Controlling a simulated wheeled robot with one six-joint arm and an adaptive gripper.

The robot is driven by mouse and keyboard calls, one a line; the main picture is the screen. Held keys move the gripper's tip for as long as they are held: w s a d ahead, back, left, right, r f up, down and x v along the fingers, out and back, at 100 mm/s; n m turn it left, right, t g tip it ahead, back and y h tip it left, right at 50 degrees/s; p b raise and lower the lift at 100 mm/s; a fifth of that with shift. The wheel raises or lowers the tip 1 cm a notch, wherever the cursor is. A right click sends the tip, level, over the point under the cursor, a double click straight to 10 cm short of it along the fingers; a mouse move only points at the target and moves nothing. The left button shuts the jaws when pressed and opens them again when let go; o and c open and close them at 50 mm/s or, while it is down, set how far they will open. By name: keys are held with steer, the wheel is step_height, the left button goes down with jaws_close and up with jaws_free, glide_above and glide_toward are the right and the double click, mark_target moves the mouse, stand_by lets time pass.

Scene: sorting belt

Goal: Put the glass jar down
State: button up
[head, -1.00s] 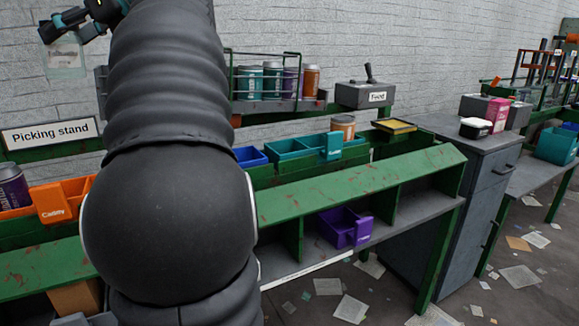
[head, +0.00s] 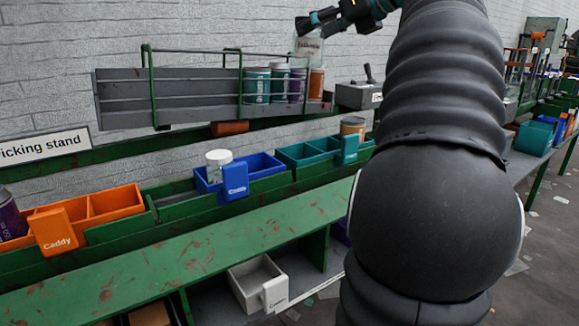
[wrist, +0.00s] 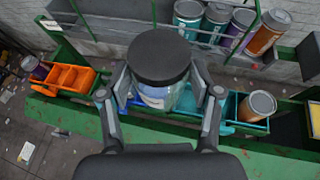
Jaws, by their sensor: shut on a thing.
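My gripper (head: 318,28) is shut on the glass jar (head: 309,47), a clear labelled jar, and holds it up in the air at the top of the head view. In the wrist view the jar (wrist: 165,95) with its dark lid (wrist: 159,57) sits between the two fingers of my gripper (wrist: 160,98). In the head view the jar appears in front of the wall, near the right end of the can rack. In the wrist view, part of the blue and teal caddies lies behind the jar and fingers.
A blue caddy (head: 235,180) holds a white-lidded container (head: 218,158). A teal caddy (head: 348,149) and orange caddy (head: 57,232) stand along the green bench (head: 200,248). A rack (head: 165,98) holds several cans. A white caddy (head: 274,293) sits below.

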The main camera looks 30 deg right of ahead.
steer(key=w+d+f+n+g+y+b, duration=0.2)
steer(key=w+f+n+y, duration=0.15)
steer(key=f, duration=0.45)
steer(key=w+d+f+n+g+y+b, duration=0.1)
steer(key=w+d+f+n+g+y, duration=0.15)
steer(key=w+f, duration=0.4)
steer(key=shift+n+t+h, duration=0.3)
steer(key=shift+t, duration=0.05)
steer(key=shift+s+a+f+b, duration=0.2)
steer(key=shift+a+f+b, duration=1.7)
steer(key=shift+a+f, duration=1.15)
steer(key=shift+s+a+f+b, duration=0.2)
steer(key=shift+a+f+b, duration=1.7)
steer(key=shift+a+f, duration=1.15)
steer(key=shift+d+f, duration=0.15)
steer(key=shift+f, duration=0.05)
steer(key=o, duration=1.2)
steer(key=shift+s+d+r, duration=0.1)
steer(key=shift+d+r, duration=0.1)
steer(key=shift+r, duration=0.05)
steer(key=p+v, duration=0.3)
steer(key=v, duration=0.8)
steer(key=shift+s+d+r, duration=0.1)
steer(key=shift+s+d, duration=0.05)
steer(key=shift+s, duration=0.05)
